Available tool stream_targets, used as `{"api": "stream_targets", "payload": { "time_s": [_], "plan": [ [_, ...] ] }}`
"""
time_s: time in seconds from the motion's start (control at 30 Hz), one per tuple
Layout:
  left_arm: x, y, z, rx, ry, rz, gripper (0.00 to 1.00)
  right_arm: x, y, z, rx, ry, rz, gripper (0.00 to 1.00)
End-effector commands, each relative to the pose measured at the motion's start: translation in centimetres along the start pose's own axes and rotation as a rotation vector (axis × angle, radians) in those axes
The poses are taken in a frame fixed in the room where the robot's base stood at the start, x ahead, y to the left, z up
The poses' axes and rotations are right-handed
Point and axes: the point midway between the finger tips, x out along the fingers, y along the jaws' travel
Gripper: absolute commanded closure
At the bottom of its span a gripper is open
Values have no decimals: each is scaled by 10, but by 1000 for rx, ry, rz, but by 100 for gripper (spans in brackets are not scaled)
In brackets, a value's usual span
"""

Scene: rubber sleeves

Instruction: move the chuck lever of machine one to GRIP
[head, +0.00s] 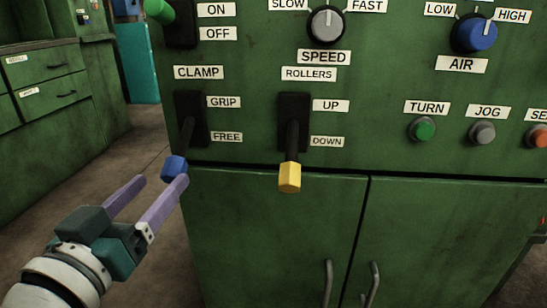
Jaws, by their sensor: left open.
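A lever with a blue knob (174,168) hangs down from a black slot plate (190,118) under the CLAMP label. The labels beside it read GRIP above and FREE below, and the lever points down on the FREE side. No label reading chuck and no machine number shows. My left gripper (163,181) is open and empty, with its two purple fingers just below and left of the knob. The right finger's tip overlaps the knob's lower edge in the picture; I cannot tell whether they touch. My right gripper is out of view.
A yellow-knobbed ROLLERS lever (290,177) points down, right of the blue one. A green-knobbed lever (159,11) sits above by ON and OFF. SPEED (327,25) and AIR (474,34) dials and several buttons are farther right. Cabinet handles (328,283) stick out below.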

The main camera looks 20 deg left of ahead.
Motion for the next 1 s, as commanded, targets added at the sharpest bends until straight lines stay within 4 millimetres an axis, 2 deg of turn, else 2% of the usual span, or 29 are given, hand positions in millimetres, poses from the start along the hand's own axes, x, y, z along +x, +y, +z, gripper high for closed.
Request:
{"api": "stream_targets", "payload": {
  "time_s": [0.17, 0.4, 0.53, 0.7, 0.93, 1.0],
  "plan": [
    [23, 0, 0, -1, 7, 0, 28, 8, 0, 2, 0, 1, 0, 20],
    [70, 0, 1, 0, 5, 0, 28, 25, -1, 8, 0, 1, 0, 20],
    [87, 0, 1, 0, 3, 0, 28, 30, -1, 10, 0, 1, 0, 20],
    [96, 0, 0, 1, 0, 0, 28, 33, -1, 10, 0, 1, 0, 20],
    [97, 0, -1, 1, -1, 0, 28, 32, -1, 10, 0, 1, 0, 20],
    [97, 0, -1, 1, -1, 0, 34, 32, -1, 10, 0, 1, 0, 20]
  ]
}}
